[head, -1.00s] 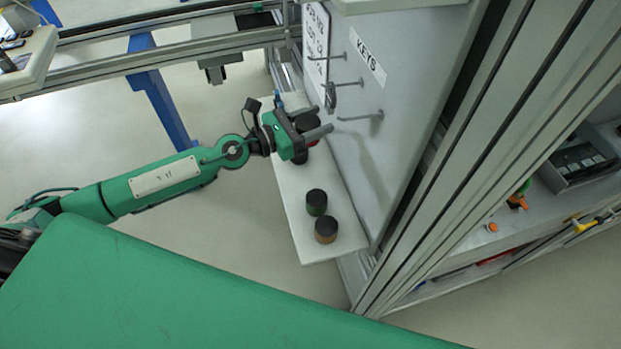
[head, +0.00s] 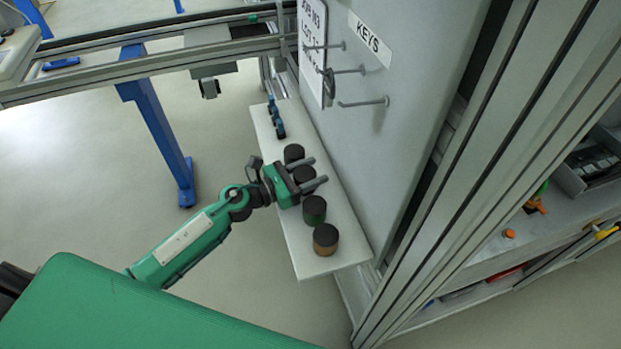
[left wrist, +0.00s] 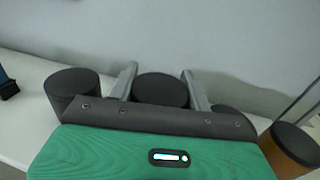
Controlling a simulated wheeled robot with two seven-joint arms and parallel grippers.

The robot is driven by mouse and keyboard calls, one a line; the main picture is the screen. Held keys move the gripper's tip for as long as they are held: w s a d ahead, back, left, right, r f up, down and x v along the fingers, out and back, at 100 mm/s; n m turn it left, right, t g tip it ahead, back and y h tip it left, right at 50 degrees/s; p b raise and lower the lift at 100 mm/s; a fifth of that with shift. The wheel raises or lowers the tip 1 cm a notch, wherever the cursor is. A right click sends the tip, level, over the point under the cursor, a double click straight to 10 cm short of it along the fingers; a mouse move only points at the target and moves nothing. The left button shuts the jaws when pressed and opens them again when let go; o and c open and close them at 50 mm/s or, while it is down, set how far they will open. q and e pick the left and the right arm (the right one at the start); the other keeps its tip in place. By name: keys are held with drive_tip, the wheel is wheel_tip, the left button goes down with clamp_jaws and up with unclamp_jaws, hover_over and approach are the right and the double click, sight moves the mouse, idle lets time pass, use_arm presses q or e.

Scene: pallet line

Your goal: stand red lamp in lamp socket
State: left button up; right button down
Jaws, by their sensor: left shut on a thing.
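My left gripper (head: 312,174) is shut on a dark-topped round lamp (head: 304,175) over the white shelf. In the left wrist view this lamp (left wrist: 161,89) stands between the two fingers (left wrist: 160,88). Its coloured side is hidden now; red showed at the fingers a second ago, so I take it as the red lamp. A dark-topped lamp (head: 294,153) is on its far side. A green lamp (head: 314,210) and an orange-brown lamp (head: 325,240) are on its near side. The socket under the held lamp is hidden. My right gripper is not in view.
The white shelf (head: 299,262) runs along a grey panel (head: 385,150) with key hooks (head: 363,103) jutting out above it. Blue pieces (head: 275,115) sit at the shelf's far end. A metal rail (head: 150,67) crosses behind. Bare floor lies left of the shelf.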

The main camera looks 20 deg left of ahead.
use_arm(q)
drive_tip(key=shift+f, duration=0.8)
drive_tip(key=shift+f+b, duration=0.3)
drive_tip(key=shift+b, duration=0.1)
drive_tip(key=o, duration=1)
drive_tip(key=shift+r, duration=0.1)
